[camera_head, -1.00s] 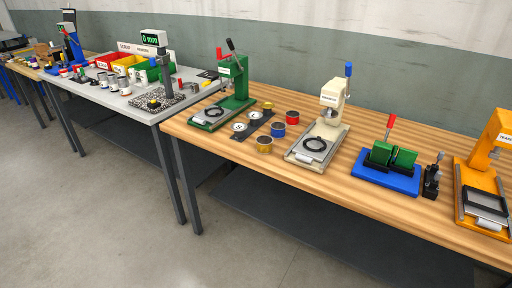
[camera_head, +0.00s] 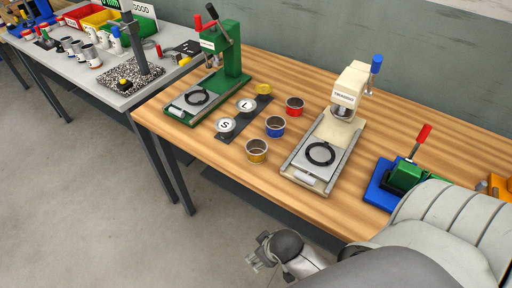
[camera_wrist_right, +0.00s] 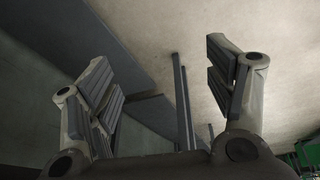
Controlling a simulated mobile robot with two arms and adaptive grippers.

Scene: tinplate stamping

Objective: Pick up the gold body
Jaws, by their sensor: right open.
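The gold body (camera_head: 256,151) is an open-topped round cup standing upright on the wooden table near its front edge. A blue body (camera_head: 275,126) and a red body (camera_head: 295,106) stand behind it to the right. My right gripper (camera_head: 252,262) is in front of the table, off its edge and apart from the gold body. In the right wrist view its two fingers (camera_wrist_right: 165,88) are spread with nothing between them. The gold body cannot be made out in that view. My left gripper is not in view.
A green press (camera_head: 215,75) stands left, a cream press (camera_head: 335,125) right of the bodies. A dark strip with discs marked S (camera_head: 225,125) and L (camera_head: 246,105) and a gold piece (camera_head: 264,89) lies beside the bodies. A blue-based green fixture (camera_head: 385,185) is at right.

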